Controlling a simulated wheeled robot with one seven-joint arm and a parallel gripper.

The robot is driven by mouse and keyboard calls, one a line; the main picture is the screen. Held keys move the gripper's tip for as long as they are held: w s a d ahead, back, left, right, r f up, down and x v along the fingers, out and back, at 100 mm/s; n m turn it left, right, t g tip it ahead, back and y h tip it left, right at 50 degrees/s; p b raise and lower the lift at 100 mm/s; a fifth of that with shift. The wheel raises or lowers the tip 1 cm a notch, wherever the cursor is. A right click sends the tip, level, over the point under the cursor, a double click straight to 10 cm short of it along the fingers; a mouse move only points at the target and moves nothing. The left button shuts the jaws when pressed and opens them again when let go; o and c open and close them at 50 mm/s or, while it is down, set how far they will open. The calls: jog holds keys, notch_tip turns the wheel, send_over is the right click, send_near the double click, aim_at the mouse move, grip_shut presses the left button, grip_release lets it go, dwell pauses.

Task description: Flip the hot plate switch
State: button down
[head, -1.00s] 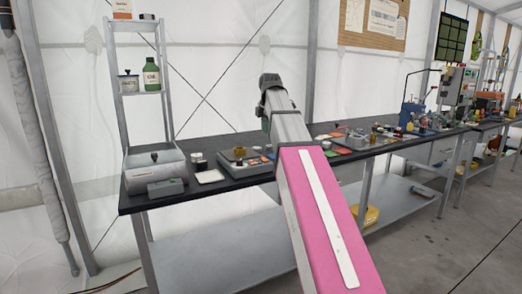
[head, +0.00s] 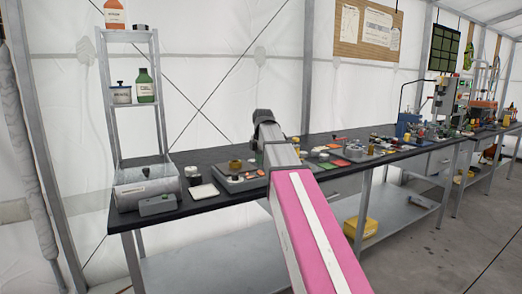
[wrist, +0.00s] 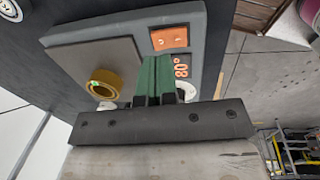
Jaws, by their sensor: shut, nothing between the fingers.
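The hot plate (head: 225,184) is a low grey unit on the black bench, with a brass-coloured round piece (head: 235,165) on it. In the wrist view, the hot plate (wrist: 75,58) fills the upper middle, with the brass ring-like piece (wrist: 103,84) on its flat top. An orange rectangular part (wrist: 169,38), apparently the switch, sits on its front strip beside orange digits (wrist: 181,66). A white round knob (wrist: 188,90) is partly hidden by my gripper. My gripper (wrist: 154,66) has green fingers, shut and empty, over the hot plate's edge; contact cannot be told.
A grey box (head: 148,181) and white pad (head: 203,191) are left of the hot plate. A metal shelf rack (head: 130,102) with bottles stands behind left. Floor in front is clear.

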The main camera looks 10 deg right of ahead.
aim_at(260, 171)
jog(key=shift+w+a+f, duration=0.1)
jog(key=shift+w+f, duration=0.1)
jog(key=shift+f, duration=1.5)
